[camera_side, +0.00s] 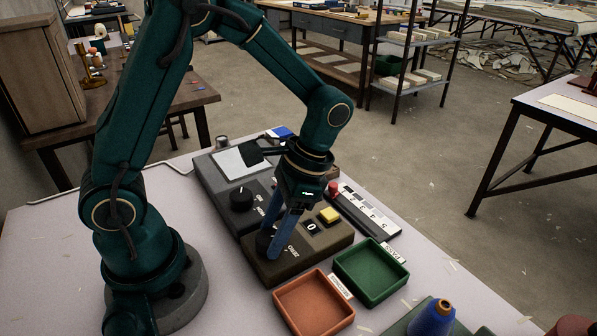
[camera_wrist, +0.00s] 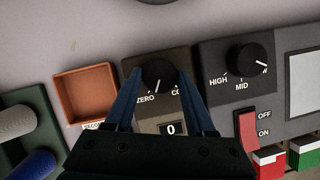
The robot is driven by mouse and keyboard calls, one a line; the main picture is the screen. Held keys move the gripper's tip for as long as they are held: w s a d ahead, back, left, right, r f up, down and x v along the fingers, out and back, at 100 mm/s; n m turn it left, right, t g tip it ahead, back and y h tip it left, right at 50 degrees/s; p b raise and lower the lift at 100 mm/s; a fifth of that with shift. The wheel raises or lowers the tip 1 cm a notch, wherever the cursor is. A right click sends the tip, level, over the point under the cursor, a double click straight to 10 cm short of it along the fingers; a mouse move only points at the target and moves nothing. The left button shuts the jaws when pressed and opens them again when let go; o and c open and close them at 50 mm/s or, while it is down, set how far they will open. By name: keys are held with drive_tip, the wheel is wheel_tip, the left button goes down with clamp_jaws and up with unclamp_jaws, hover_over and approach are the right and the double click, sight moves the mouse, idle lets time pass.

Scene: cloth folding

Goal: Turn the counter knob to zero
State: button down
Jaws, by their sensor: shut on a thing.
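The counter knob (camera_wrist: 159,73) is black and round, on the dark counter box (camera_side: 330,240). In the wrist view its white pointer line points down and slightly left, between the ZERO label (camera_wrist: 145,99) and a partly hidden label starting "CO". The small display (camera_wrist: 171,129) reads 0, and it also shows in the side view (camera_side: 312,227). My gripper (camera_wrist: 161,76) is shut on the counter knob, with one blue finger on each side of it. In the side view my gripper (camera_side: 271,246) reaches down to the knob, and the fingers hide part of it.
A second box with a HIGH/MID knob (camera_wrist: 248,60) stands beside the counter box. An orange tray (camera_side: 314,305) and a green tray (camera_side: 371,271) lie in front. A yellow button (camera_side: 329,215) is near the display. A red-capped switch strip (camera_side: 366,212) lies behind.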

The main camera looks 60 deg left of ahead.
sight(287, 248)
drive_tip(key=shift+d+m+t+y, duration=0.1)
drive_tip(key=shift+m+t+y, duration=0.35)
drive_tip(key=shift+m, duration=1.15)
drive_tip(key=shift+c, duration=1.2)
unclamp_jaws()
drive_tip(key=shift+v, duration=2.6)
drive_tip(key=shift+d, duration=0.1)
